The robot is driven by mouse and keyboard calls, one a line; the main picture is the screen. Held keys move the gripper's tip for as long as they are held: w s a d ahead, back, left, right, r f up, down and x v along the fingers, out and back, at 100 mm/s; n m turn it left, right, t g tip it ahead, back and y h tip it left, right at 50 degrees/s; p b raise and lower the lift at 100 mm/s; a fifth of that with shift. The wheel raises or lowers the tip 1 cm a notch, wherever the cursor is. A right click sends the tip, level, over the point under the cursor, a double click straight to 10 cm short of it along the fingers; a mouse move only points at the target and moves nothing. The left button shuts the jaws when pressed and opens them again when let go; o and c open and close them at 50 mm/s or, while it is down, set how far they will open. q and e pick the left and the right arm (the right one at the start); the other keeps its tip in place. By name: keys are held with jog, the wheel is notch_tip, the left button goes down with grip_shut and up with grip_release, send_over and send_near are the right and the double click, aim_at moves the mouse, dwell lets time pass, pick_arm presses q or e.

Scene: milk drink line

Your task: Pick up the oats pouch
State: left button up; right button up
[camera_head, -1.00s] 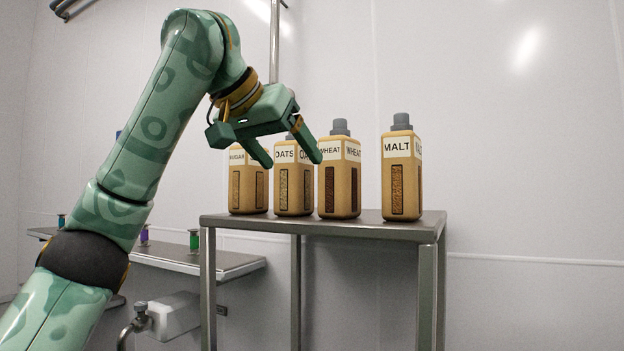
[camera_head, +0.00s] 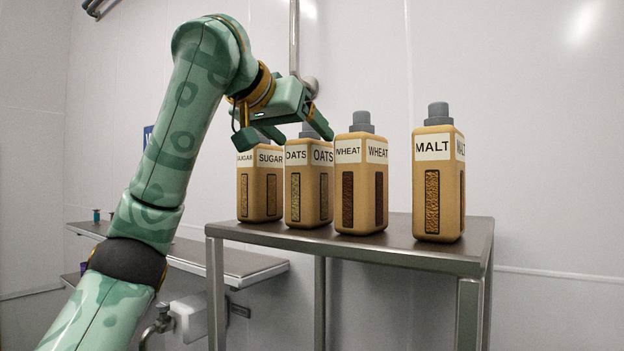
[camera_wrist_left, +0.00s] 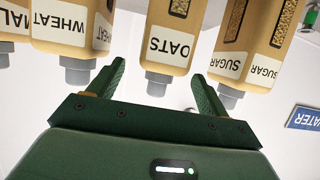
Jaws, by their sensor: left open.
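The oats pouch (camera_head: 307,183) is a tan, bottle-shaped pack with a grey cap and a white OATS label. It stands upright on the metal table (camera_head: 400,250), between the sugar and wheat pouches. In the left wrist view the oats pouch (camera_wrist_left: 172,38) appears upside down, its cap between the fingertips. My left gripper (camera_head: 293,134) is open and empty, its fingers at the height of the pouch's top. In the wrist view the gripper (camera_wrist_left: 160,82) has clear gaps on both sides of the cap. My right gripper is not in view.
The sugar pouch (camera_head: 259,188) stands close on the left, the wheat pouch (camera_head: 361,180) close on the right. The malt pouch (camera_head: 438,178) stands farther right. A lower shelf (camera_head: 235,262) is at left. A blue WATER sign (camera_wrist_left: 304,118) shows in the wrist view.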

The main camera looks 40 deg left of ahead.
pick_arm(q)
jog(key=shift+w, duration=0.2)
jog(key=shift+w+a+f+p, duration=0.1)
jog(key=shift+w+f+p, duration=0.15)
jog(key=shift+p, duration=0.25)
jog(key=p+x, duration=0.1)
jog(key=x, duration=0.2)
jog(key=shift+w+a+f, duration=0.1)
jog(key=shift+w, duration=0.05)
jog(key=shift+w+a+f, duration=0.1)
jog(key=shift+w+f, duration=0.05)
jog(key=shift+w, duration=0.15)
jog(key=shift+s, duration=0.3)
jog(key=c, duration=1.6)
jog(key=shift+w, duration=0.1)
grip_shut()
